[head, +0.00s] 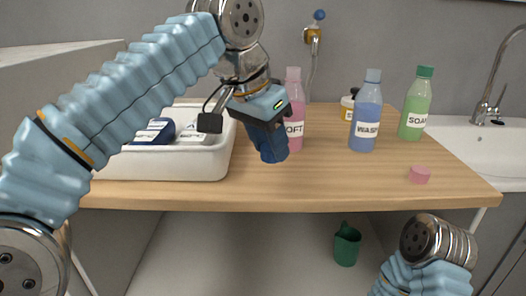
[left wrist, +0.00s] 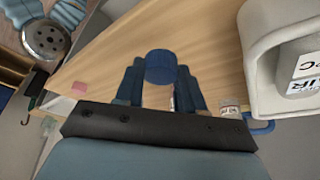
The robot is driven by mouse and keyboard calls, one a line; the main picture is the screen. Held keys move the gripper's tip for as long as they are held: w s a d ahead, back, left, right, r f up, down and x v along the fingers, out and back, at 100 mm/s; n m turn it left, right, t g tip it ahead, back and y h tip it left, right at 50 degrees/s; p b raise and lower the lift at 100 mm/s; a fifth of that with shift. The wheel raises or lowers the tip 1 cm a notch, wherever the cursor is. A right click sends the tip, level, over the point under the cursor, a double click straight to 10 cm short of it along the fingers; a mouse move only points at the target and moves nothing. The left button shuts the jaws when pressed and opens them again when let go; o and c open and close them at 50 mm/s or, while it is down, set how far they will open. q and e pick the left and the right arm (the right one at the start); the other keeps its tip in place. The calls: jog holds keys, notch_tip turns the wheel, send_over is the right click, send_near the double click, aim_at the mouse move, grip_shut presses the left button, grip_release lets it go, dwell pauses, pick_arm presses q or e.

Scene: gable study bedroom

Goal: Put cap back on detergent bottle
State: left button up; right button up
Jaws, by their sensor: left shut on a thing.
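My left gripper (head: 268,148) points down above the front of the wooden counter. In the left wrist view, it (left wrist: 158,85) is shut on a dark blue round cap-like piece (left wrist: 161,67) between its blue fingers. In the head view the fingers largely hide that piece. A pink bottle marked SOFT (head: 296,112) stands behind the gripper, partly covered by it. A blue bottle marked WASH (head: 367,115) and a green bottle marked SOAP (head: 414,108) stand upright to its right. A pink cap (head: 420,175) lies near the front edge. My right gripper is out of view.
A white tub (head: 215,160) holding dark blue and white labelled items stands on the counter (head: 330,185) at left. A small yellow-labelled jar (head: 347,107) stands behind WASH. A sink (head: 470,145) is at right. A green cup (head: 347,246) sits below. The counter's front middle is clear.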

pick_arm(q)
jog(key=s+d+r, duration=0.5)
jog(key=s+r, duration=0.1)
jog(key=s, duration=0.4)
jog(key=shift+d+r, duration=0.2)
jog(key=shift+r, duration=0.2)
jog(key=shift+s, duration=0.1)
